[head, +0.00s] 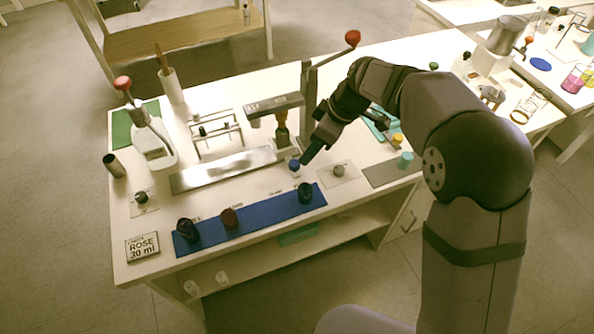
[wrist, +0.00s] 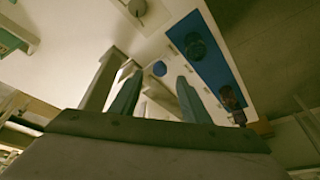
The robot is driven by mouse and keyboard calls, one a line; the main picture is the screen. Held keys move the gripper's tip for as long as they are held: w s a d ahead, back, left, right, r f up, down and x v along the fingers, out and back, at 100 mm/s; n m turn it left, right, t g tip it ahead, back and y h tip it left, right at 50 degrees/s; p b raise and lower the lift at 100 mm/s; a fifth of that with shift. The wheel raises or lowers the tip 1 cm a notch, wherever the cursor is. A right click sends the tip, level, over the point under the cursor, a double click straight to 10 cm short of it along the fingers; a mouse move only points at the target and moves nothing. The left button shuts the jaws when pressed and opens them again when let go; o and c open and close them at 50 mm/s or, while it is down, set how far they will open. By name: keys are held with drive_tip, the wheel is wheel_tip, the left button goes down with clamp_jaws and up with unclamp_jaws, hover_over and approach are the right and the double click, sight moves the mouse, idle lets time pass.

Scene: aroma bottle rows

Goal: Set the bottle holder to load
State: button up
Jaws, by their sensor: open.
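A press with a red-knobbed lever (head: 352,38) stands at the middle of the table. An amber bottle (head: 282,136) stands under its labelled head (head: 273,104), on a pale holder base (head: 284,151). A blue round knob (head: 294,165) sits at the front of this base; I take this for the bottle holder. The knob also shows in the wrist view (wrist: 159,68), in the gap between my fingertips. My gripper (head: 304,160) is open and empty, right beside the knob. I cannot tell whether a finger touches it. The holder's setting is not readable.
A blue mat (head: 262,216) with dark caps lies along the front. A round grey knob on a plate (head: 338,171) is to the right. A metal plate (head: 222,170) and a second red-levered press (head: 155,143) are to the left. A ROSE 30 ml card (head: 142,247) lies front left.

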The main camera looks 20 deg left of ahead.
sight(295, 163)
drive_tip(key=shift+n, duration=0.3)
drive_tip(key=shift+a+p+x, duration=0.25)
drive_tip(key=shift+p+x, duration=0.05)
drive_tip(key=shift+x, duration=1.8)
drive_tip(key=shift+a+p+x, duration=0.25)
drive_tip(key=shift+x, duration=1.8)
drive_tip(key=shift+r, duration=0.2)
clamp_jaws()
